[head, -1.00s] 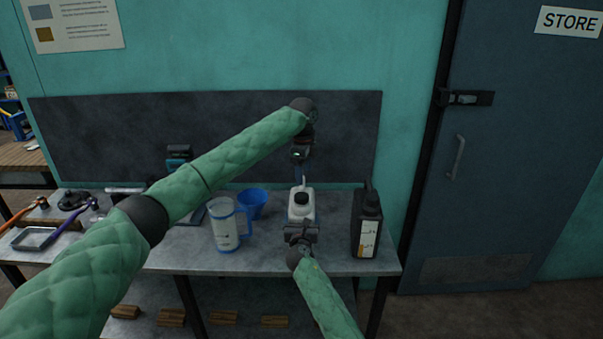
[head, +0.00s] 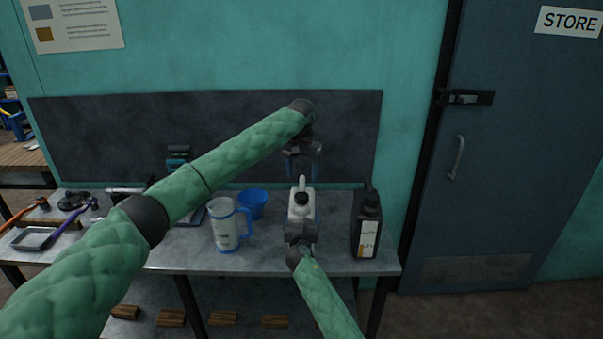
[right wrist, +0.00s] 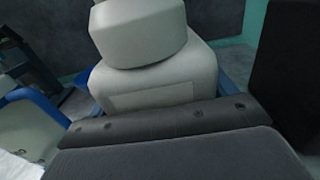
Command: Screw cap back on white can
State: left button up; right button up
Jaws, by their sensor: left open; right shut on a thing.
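The white can (head: 301,214) stands on the grey bench, with a pale handle-like part (head: 302,183) rising at its back. A black round cap (head: 301,198) shows at its top; I cannot tell how tightly it sits. My right gripper (head: 301,222) is shut on the can from the front. In the right wrist view, the can's pale body (right wrist: 150,85) is between blue finger edges, and the cap is not visible there. My left gripper (head: 303,172) is open and empty above and behind the can, its fingers spread left and right, apart from the cap.
A black bottle (head: 367,225) stands close on the right. A clear jug with a blue handle (head: 228,228) and a blue cup (head: 252,204) stand on the left. A dark board (head: 345,140) is behind the bench. Bare bench top (head: 180,250) lies at front left.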

aim_at(301, 195)
pick_arm(q)
jog(key=n, duration=0.7)
jog(key=shift+s, duration=0.1)
jog(key=n, duration=0.6)
jog(key=shift+a+n, duration=0.1)
jog(key=shift+n, duration=0.3)
jog(key=shift+f, duration=4)
